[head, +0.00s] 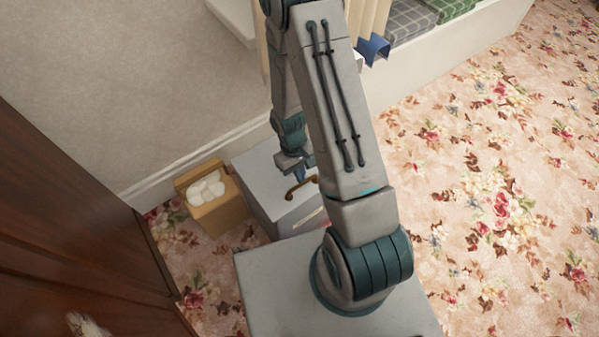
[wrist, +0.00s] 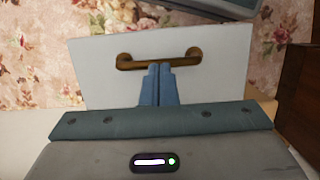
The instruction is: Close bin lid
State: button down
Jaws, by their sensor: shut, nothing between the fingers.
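A grey box-shaped bin (head: 275,218) stands on the floor against the wall, left of my arm in the head view. Its pale flat lid (head: 256,172) lies on top and looks level; whether it is fully down I cannot tell. A brass bar handle (head: 291,191) sits near the lid's front edge. In the wrist view the lid (wrist: 95,85) fills the middle, with the handle (wrist: 190,54) across it. My gripper (wrist: 159,68) is shut and empty, its fingertips overlapping the handle's lower edge in that view; contact is unclear. The gripper (head: 299,174) also shows over the lid in the head view.
An open cardboard box (head: 216,214) with white rounded items stands left of the bin. Dark wooden furniture (head: 70,200) is at the left. Folded cloths (head: 410,18) lie in a white container at the back. The floral carpet (head: 500,190) at the right is clear.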

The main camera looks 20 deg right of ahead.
jog(key=shift+b+x, duration=0.6)
jog(key=shift+x, duration=0.3)
jog(key=shift+s+d+f, duration=0.15)
jog(key=shift+s+f, duration=0.15)
jog(key=shift+s, duration=0.15)
jog(key=p+v, duration=0.5)
jog(key=v, duration=1)
jog(key=shift+r+p, duration=0.2)
jog(key=shift+p, duration=0.1)
jog(key=s+r+m+t+p, duration=0.1)
jog(key=s+r+p, duration=0.2)
jog(key=r, duration=1)
jog(key=s+r+m+t+p, duration=0.1)
jog(key=s+r+t+p, duration=0.1)
jog(key=r+p, duration=0.5)
jog(key=s+d+r+m+t+p, duration=0.1)
jog(key=s+r+p, duration=0.4)
jog(key=r, duration=1.5)
jog(key=shift+m+t+y, duration=0.4)
jog(key=shift+t, duration=0.3)
